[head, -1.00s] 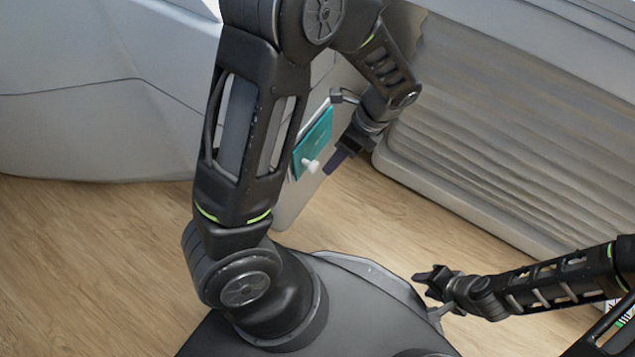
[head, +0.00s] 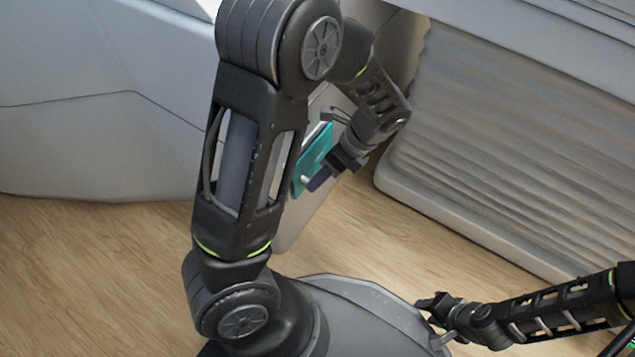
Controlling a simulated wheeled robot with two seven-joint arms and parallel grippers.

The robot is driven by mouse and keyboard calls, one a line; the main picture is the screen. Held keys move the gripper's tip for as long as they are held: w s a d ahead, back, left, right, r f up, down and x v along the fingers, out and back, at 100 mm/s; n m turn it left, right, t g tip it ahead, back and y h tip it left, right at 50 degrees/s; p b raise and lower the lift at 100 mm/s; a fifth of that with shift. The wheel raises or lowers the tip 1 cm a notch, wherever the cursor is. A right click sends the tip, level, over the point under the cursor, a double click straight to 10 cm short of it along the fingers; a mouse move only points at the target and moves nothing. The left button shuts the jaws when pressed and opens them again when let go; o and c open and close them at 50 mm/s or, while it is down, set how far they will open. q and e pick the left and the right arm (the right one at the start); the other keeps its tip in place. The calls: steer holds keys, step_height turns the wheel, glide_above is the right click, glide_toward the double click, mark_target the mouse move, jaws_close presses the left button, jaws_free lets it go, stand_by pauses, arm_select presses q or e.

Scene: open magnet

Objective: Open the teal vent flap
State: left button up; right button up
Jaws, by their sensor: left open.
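The teal vent flap (head: 314,147) is on the side of a grey cabinet, partly hidden behind my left arm and gripper. A small pale knob (head: 305,179) shows at its lower part. My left gripper (head: 320,180) is open, with its fingertips at the knob; I cannot tell whether they touch it or lie around it. The flap appears closed against the cabinet side. My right gripper (head: 428,305) is low on the right, well away from the flap; its jaws are too small to judge.
The grey cabinet (head: 90,130) fills the left and back. A ribbed grey panel (head: 500,150) stands on the right, close to my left wrist. The wooden floor (head: 90,260) is clear at the left and between the cabinet and panel.

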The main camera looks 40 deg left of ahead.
arm_select(q)
steer(key=shift+b+x, duration=0.45)
steer(key=shift+x, duration=1)
steer(key=shift+c, duration=0.5)
jaws_close()
